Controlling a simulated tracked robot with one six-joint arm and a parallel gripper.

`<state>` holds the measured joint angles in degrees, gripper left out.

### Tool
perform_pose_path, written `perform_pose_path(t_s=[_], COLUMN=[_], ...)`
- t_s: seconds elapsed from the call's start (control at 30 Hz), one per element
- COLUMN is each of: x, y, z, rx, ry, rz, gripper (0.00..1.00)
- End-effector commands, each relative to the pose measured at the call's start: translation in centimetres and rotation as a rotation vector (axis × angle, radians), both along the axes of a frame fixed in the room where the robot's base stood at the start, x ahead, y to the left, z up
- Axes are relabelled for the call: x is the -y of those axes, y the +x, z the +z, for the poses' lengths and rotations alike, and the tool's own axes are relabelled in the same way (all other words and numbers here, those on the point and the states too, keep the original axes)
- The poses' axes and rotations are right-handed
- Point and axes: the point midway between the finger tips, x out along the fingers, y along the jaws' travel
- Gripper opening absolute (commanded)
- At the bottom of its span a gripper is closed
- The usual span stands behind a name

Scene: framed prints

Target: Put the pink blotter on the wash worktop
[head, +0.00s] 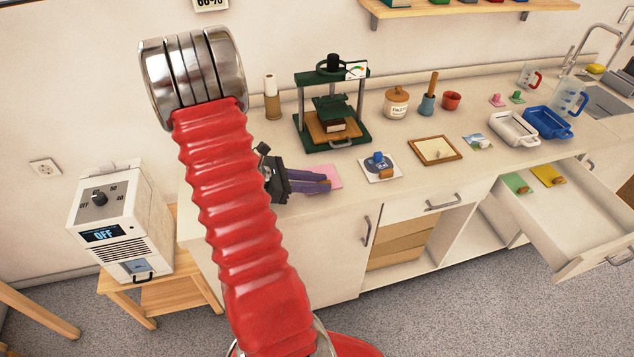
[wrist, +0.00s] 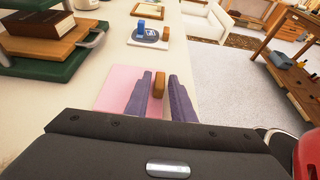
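The pink blotter (head: 333,174) is a flat pink sheet lying on the pale worktop near its front edge; in the wrist view it (wrist: 112,90) shows under and left of my fingers. A small wooden grip (wrist: 158,86) stands on it. My gripper (head: 328,182) is low over the blotter, its purple fingers open on either side of the wooden grip, with a gap visible on the right. It also shows in the wrist view (wrist: 160,84). My fingers hide part of the blotter. The wash worktop with the sink (head: 605,101) is at the far right.
A green press (head: 333,105) stands behind the blotter. To the right are a blue stamp (head: 379,165), a wooden frame (head: 436,151), and white (head: 514,128) and blue (head: 547,123) trays. An open drawer (head: 565,215) holds green and yellow blotters.

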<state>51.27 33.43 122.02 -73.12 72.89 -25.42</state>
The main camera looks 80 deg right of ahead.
Motion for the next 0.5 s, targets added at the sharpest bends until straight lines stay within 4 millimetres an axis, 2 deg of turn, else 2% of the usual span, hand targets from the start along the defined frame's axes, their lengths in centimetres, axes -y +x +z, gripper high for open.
perform_pose_path(t_s=[0.1,0.5], x=[0.0,-0.16], y=[-0.02,0.34], z=[0.01,0.38], rx=[0.0,0.0], ry=[0.0,0.0], rz=[0.0,0.001], gripper=[0.3,0.3])
